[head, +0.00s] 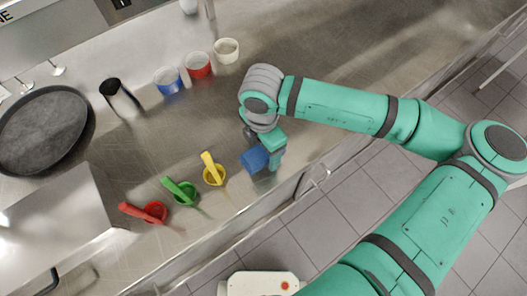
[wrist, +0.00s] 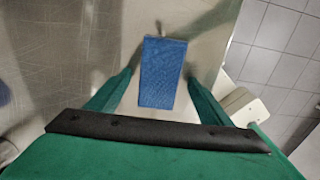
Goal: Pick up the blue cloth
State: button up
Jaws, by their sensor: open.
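The blue cloth (head: 255,159) is a small flat-looking rectangle on the steel counter, near its front edge. In the wrist view the blue cloth (wrist: 161,73) lies lengthwise between the fingers, in the middle of the picture. My gripper (head: 268,150) is right by the cloth and hides part of it in the head view. In the wrist view my gripper (wrist: 160,85) is open, with one green finger on each side of the cloth. A gap shows on both sides. I cannot tell how far the fingertips are above the counter.
Yellow (head: 214,174), green (head: 183,192) and red (head: 154,212) scoops lie left of the cloth. Blue (head: 168,81), red (head: 199,66) and white (head: 227,51) cups stand behind, with a dark-topped container (head: 120,98) and a round dark pan (head: 42,130). The counter (head: 235,115) between is clear.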

jog(key=c, duration=1.1)
jog(key=shift+r, duration=0.15)
